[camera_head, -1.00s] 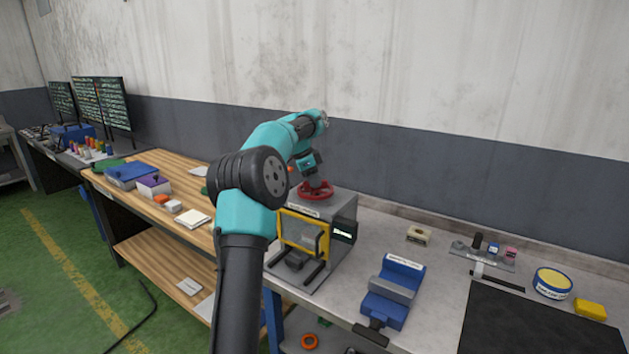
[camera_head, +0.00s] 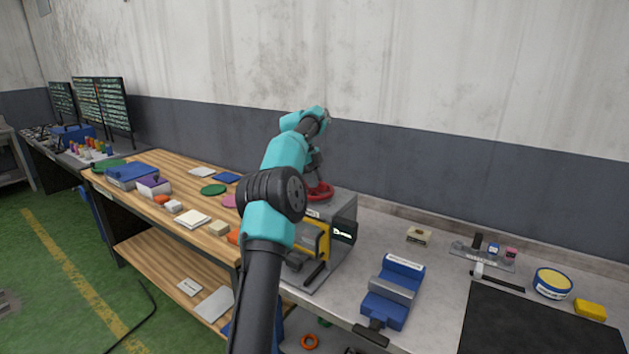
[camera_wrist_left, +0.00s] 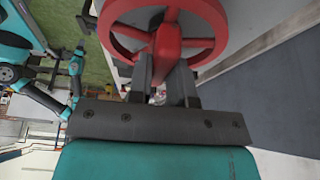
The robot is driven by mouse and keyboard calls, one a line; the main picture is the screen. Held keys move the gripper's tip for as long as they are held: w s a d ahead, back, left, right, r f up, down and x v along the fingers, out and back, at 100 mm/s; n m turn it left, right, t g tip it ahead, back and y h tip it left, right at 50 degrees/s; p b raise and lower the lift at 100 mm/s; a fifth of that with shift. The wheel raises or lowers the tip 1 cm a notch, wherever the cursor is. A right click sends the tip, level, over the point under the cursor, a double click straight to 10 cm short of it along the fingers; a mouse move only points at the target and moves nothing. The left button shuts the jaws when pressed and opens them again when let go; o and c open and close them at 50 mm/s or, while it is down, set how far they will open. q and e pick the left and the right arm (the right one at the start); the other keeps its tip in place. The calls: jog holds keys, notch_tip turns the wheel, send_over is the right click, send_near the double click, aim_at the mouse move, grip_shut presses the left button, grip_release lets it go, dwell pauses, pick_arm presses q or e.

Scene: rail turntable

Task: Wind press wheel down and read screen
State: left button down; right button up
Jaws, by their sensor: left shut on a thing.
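The red press wheel (camera_head: 320,192) sits on top of the grey press (camera_head: 342,212). My left gripper (camera_head: 316,182) is at the wheel from above. In the left wrist view, its two dark fingers (camera_wrist_left: 160,82) are shut on a red part of the wheel (camera_wrist_left: 166,45), at a spoke or hub. The press has a yellow frame (camera_head: 322,240) at its front, partly hidden by my left arm. The small dark screen (camera_head: 344,231) on the press's right side shows light text, too small to read. My right gripper is not in the head view.
A blue vise (camera_head: 393,292) stands on the grey bench right of the press. Further right are a dark mat (camera_head: 535,325), a round yellow-topped tin (camera_head: 552,283) and a yellow block (camera_head: 590,310). A wooden bench (camera_head: 190,215) with several small items is at left.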

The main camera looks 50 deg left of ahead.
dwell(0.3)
pick_arm(q)
jog(key=c, duration=1)
grip_release()
jog(key=shift+c, duration=0.2)
